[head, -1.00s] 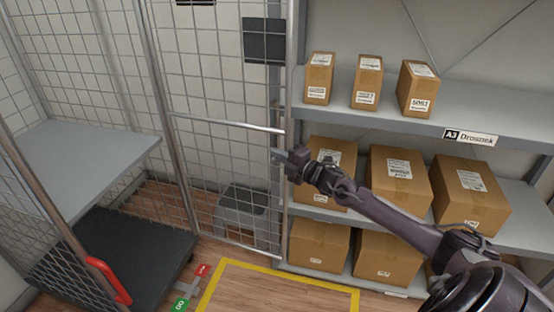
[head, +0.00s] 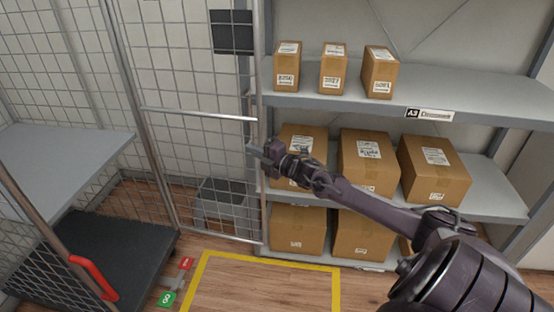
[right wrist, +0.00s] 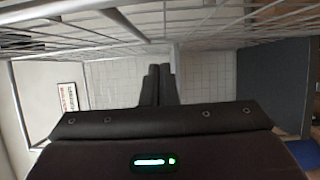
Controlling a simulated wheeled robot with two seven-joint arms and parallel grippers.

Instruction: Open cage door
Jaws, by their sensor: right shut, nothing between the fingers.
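The cage door (head: 205,113) is a tall wire-mesh panel in a grey tube frame, left of the shelving in the head view. A bright crossbar (head: 200,114) spans it. Its right upright (head: 259,60) stands close to the shelf's left end. My right gripper (head: 262,153) is beside this upright at mid height. In the right wrist view its two dark fingers (right wrist: 158,84) are together, with nothing between them. A pale upright piece (right wrist: 175,58) is close to the fingertips; I cannot tell whether they touch it. My left gripper is not in view.
Grey shelving (head: 470,100) with several cardboard boxes stands at right, behind my right arm. A grey cage shelf (head: 60,160), dark base (head: 100,260) and red handle (head: 93,277) are at left. A grey bin (head: 220,205) sits behind the mesh. Yellow tape (head: 270,259) marks clear floor.

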